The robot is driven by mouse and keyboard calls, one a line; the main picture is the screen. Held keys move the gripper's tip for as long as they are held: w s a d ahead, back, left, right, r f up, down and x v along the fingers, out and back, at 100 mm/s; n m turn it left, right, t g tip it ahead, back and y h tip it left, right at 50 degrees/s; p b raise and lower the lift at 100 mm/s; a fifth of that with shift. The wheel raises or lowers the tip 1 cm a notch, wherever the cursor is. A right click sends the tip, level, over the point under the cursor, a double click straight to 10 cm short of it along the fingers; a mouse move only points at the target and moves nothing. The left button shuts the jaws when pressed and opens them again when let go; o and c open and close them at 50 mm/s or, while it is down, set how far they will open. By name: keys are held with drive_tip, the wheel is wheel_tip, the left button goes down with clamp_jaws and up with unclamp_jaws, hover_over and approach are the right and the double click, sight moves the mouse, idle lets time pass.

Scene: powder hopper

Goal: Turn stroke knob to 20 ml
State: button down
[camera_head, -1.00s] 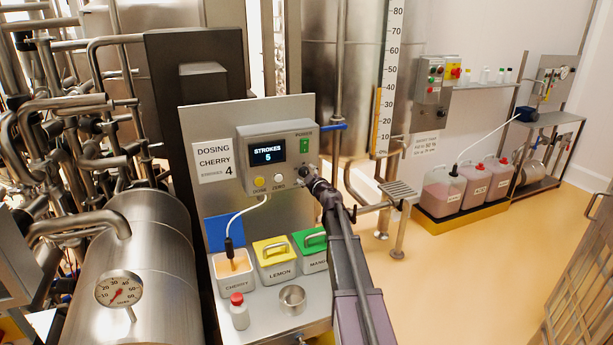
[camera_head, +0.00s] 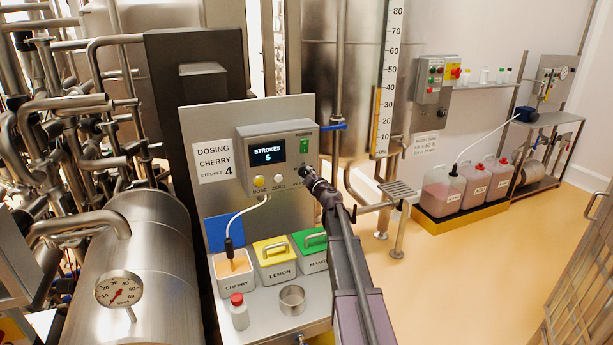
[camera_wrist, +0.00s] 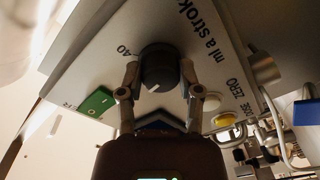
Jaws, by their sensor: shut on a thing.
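The dark round stroke knob (camera_wrist: 160,66) is on the front of the grey dosing box (camera_head: 247,150). In the wrist view it shows beside the "ml a stroke" lettering, with a pale pointer line on its face and a mark that looks like "40" near it. My gripper (camera_wrist: 159,76) has one finger on each side of the knob and is shut on it. In the head view my gripper (camera_head: 308,176) reaches the box's lower right corner and hides most of the knob. The display (camera_head: 268,153) reads "STROKES 5". The other scale marks are not legible.
The yellow dose button (camera_head: 259,181) and white zero button (camera_head: 278,178) sit left of the knob. A green switch (camera_head: 304,146) is above it. Below are the cherry tub (camera_head: 235,283), lemon tub, green-lidded tub, a steel cup (camera_head: 292,299) and a red-capped bottle (camera_head: 239,312).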

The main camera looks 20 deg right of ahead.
drive_tip(key=n, duration=0.5)
drive_tip(key=shift+r, duration=0.1)
drive_tip(key=n, duration=0.5)
drive_tip(key=shift+w+h+p, duration=0.1)
drive_tip(key=shift+h+p, duration=0.3)
drive_tip(key=shift+g, duration=0.3)
drive_tip(key=shift+c, duration=1.4)
unclamp_jaws()
drive_tip(key=shift+m, duration=0.3)
